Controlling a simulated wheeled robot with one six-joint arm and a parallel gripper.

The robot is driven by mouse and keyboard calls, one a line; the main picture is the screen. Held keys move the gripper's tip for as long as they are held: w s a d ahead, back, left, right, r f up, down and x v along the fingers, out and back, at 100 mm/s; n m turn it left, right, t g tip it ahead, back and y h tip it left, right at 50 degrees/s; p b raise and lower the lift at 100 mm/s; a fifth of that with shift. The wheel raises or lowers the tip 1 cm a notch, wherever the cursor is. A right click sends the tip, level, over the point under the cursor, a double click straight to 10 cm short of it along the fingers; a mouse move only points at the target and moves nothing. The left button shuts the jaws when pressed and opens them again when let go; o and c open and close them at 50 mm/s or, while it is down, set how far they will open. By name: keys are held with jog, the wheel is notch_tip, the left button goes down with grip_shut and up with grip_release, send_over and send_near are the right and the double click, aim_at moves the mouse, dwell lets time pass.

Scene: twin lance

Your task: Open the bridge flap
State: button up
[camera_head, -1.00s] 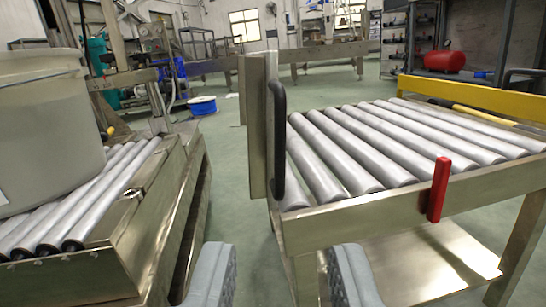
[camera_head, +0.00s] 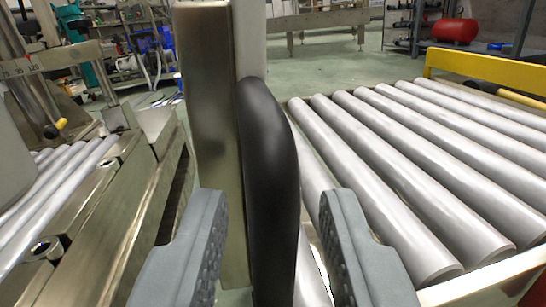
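The bridge flap (camera_head: 208,120) is an upright metal panel between the two roller tables. A thick black handle (camera_head: 268,170) is fixed to its near side. My gripper (camera_head: 272,215) is open, with one grey finger on each side of the handle. There is visible room between each finger and the handle, more on the right. The handle's lower end runs out of the picture.
A roller table (camera_head: 400,150) lies to the right, with a yellow rail (camera_head: 490,70) along its far side. Another roller conveyor (camera_head: 75,195) is on the left, with a pale container (camera_head: 12,150) at the picture edge. Green floor shows behind the flap.

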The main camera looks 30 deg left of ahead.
jog(key=shift+w+a, duration=0.25)
jog(key=shift+w, duration=0.3)
grip_shut()
